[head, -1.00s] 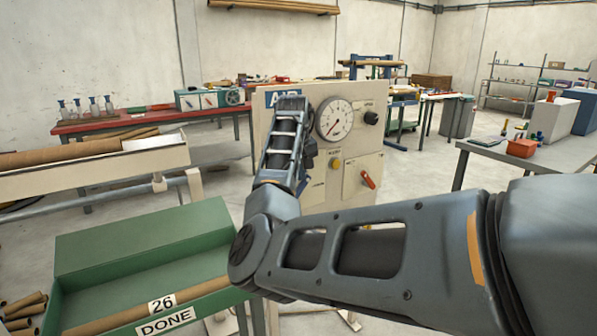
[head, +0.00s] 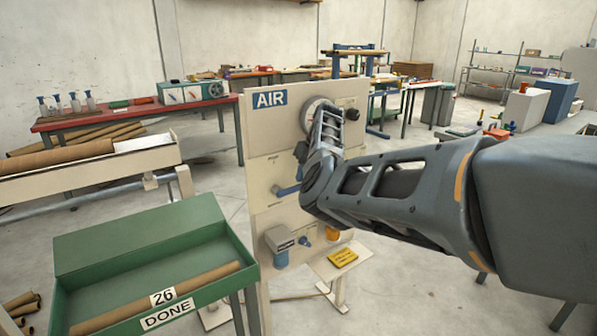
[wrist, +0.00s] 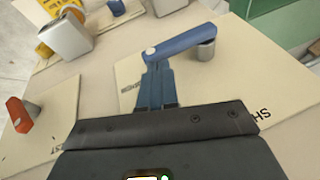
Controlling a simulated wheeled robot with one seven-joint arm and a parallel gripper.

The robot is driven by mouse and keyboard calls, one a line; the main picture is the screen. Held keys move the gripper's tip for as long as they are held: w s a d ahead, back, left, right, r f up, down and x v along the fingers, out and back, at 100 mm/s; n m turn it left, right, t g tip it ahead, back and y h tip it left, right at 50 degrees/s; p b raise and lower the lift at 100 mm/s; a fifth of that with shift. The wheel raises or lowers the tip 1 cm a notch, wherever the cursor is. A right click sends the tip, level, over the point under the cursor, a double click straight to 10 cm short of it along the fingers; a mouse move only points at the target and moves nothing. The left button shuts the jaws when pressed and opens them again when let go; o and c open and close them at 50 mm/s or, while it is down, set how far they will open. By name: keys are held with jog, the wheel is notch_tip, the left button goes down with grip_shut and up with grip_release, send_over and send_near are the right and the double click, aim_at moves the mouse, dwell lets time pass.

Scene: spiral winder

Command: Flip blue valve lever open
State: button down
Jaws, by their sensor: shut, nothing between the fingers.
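The blue valve lever (head: 288,189) is on the beige AIR panel (head: 262,150), below and left of the gauge. In the wrist view the blue lever (wrist: 183,41) runs slantwise across a pale plate, with a grey round fitting under its right end. My gripper (wrist: 157,66) is shut and empty, its fingertips right at the lever's left end. I cannot tell whether they touch it. In the head view my forearm and wrist cover much of the panel's right side and hide the fingertips.
A red lever (wrist: 20,115) sits on another plate to the left in the wrist view. The green DONE tray (head: 150,262) stands left of the panel. The gauge (head: 314,108) is partly covered.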

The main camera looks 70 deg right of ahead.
jog(key=shift+s+d+f, duration=0.15)
jog(key=shift+d+f, duration=0.1)
jog(key=shift+f, duration=0.3)
jog(key=shift+s+f, duration=0.1)
jog(key=shift+f, duration=0.1)
